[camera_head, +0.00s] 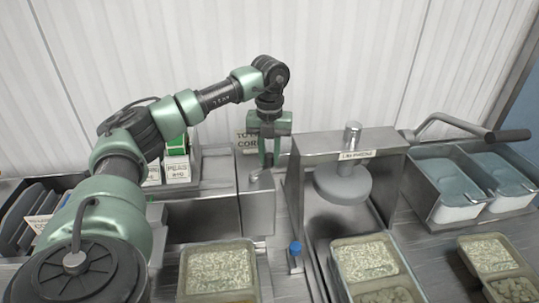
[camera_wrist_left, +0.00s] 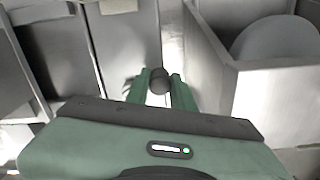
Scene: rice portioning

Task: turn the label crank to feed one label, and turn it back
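The label crank (camera_head: 260,175) is a short grey arm on the face of a metal box (camera_head: 256,211), left of the press. Its dark round knob (camera_wrist_left: 159,80) shows between my fingers in the left wrist view. My left gripper (camera_head: 268,158) points down over the crank, and its two green fingers are close on either side of the knob, apparently shut on it. The fingers partly hide the knob in the head view. My right gripper is not in view.
A metal press (camera_head: 345,145) with a round plate stands right of the crank. Bins (camera_head: 445,215) and a black-handled lever (camera_head: 507,135) are further right. Rice trays (camera_head: 182,278) and a blue-capped item (camera_head: 295,249) are in front. Labelled cartons (camera_head: 178,170) stand left of the box.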

